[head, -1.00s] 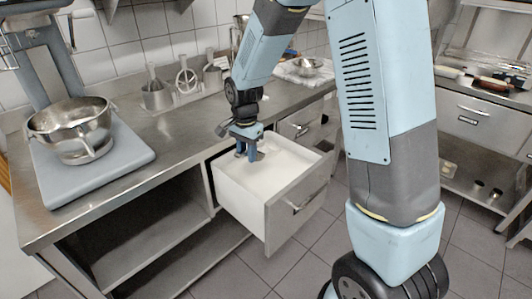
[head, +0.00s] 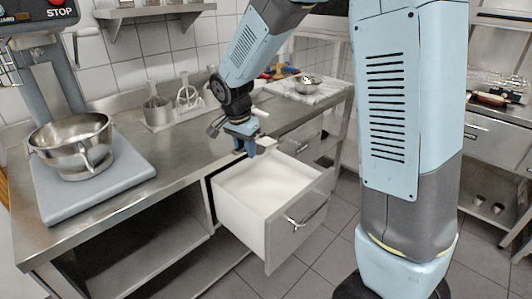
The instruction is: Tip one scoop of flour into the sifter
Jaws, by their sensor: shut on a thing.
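The sifter appears to be the wide steel vessel (head: 72,135) at the left, upright on a grey platform (head: 100,184); its inside shows only in part. The flour (head: 268,186) is a white mass filling the open drawer (head: 290,222) below the counter. My gripper (head: 245,150) points down over the back left edge of the drawer, above the flour and well to the right of the sifter. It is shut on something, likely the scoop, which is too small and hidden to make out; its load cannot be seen.
The platform belongs to a machine (head: 40,70) with a red STOP sign. A grey utensil holder (head: 158,110) and a whisk (head: 188,97) stand at the counter's back. The counter (head: 130,125) is clear between platform and drawer.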

